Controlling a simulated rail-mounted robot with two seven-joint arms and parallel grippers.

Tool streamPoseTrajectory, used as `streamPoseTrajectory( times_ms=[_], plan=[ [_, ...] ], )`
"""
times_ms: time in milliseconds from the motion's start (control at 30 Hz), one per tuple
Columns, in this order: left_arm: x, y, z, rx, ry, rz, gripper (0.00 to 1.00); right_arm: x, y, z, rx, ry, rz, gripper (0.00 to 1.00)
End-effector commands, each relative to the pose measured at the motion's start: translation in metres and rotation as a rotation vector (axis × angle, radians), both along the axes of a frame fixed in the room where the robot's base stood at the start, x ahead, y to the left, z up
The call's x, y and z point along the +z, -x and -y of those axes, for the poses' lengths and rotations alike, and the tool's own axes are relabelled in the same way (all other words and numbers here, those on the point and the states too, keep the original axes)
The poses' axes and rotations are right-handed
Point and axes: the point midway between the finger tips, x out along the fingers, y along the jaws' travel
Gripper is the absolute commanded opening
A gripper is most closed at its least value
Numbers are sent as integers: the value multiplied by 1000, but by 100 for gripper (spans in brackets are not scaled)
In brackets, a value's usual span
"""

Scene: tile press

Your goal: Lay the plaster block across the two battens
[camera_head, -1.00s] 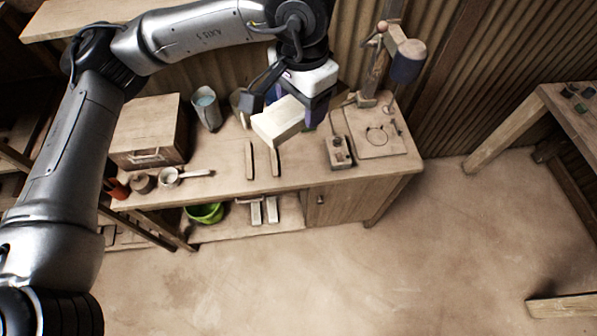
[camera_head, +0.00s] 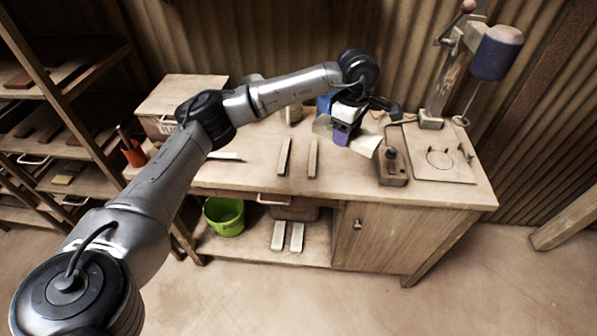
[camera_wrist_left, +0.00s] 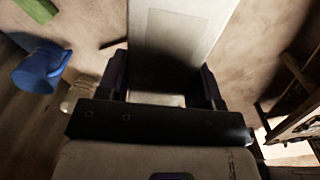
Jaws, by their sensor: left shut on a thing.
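My left gripper (camera_head: 345,134) is shut on the pale plaster block (camera_head: 364,144), which sticks out on both sides of the jaws. In the left wrist view the block (camera_wrist_left: 178,28) runs up between the two dark fingers. Two thin wooden battens (camera_head: 284,157) (camera_head: 312,158) lie side by side on the workbench, apart, with nothing on them. The gripper and block are to the right of the battens in the head view, seemingly above the bench. The block's middle is hidden by the gripper. My right gripper is not in view.
The workbench (camera_head: 245,178) is clear around the battens. A control box (camera_head: 392,168) and a square plate (camera_head: 436,165) are at the right, near a post with a blue head (camera_head: 495,55). A wooden box (camera_head: 180,95) stands at the left. A green bucket (camera_head: 223,216) is below.

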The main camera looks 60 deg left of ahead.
Motion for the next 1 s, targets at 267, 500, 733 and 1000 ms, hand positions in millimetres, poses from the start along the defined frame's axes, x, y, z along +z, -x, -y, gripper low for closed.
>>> streamPoseTrajectory(
  times_ms=[267,500,733,1000],
  plan=[
    [-66,3,-49,381,1,2,26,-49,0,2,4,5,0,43],
    [-87,8,-74,486,0,2,26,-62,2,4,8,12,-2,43],
    [-116,19,-120,492,-1,0,26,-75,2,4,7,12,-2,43],
    [-141,29,-162,488,1,2,26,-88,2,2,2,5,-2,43]
  ],
)
